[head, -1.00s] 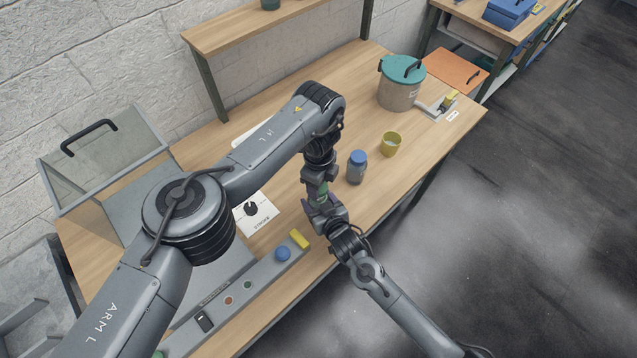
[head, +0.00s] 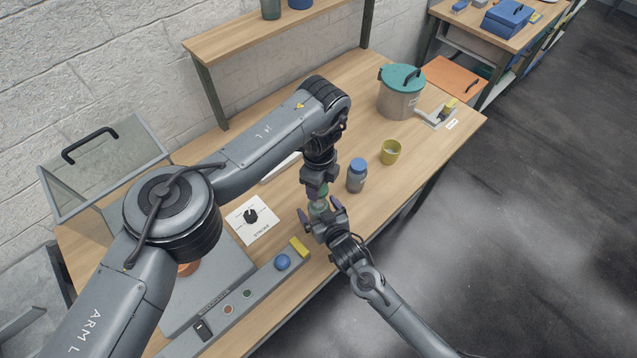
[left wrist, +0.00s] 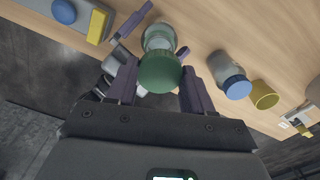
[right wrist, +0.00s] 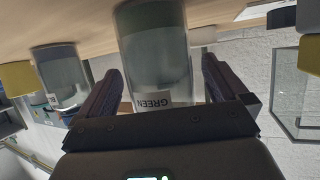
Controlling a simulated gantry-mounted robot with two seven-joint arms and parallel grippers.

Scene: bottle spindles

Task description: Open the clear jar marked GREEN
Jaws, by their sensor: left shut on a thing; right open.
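The clear jar marked GREEN (head: 318,208) stands out below my left gripper (head: 316,190) in the head view, near the table's front edge. In the left wrist view its dark green lid (left wrist: 160,73) is between my left fingers, which are shut on it. The clear body lies beyond the lid; whether the two are apart I cannot tell. My right gripper (head: 322,217) is open. In the right wrist view the jar body, with its GREEN label (right wrist: 153,99), is between the spread fingers. I cannot tell whether the jar's base touches the table.
A blue-lidded jar (head: 357,175) and a yellow cup (head: 391,151) stand close to the right. A teal-lidded pot (head: 398,95) is farther back. A control strip with a blue knob (head: 282,262) and a STROKE dial card (head: 252,220) lie to the left.

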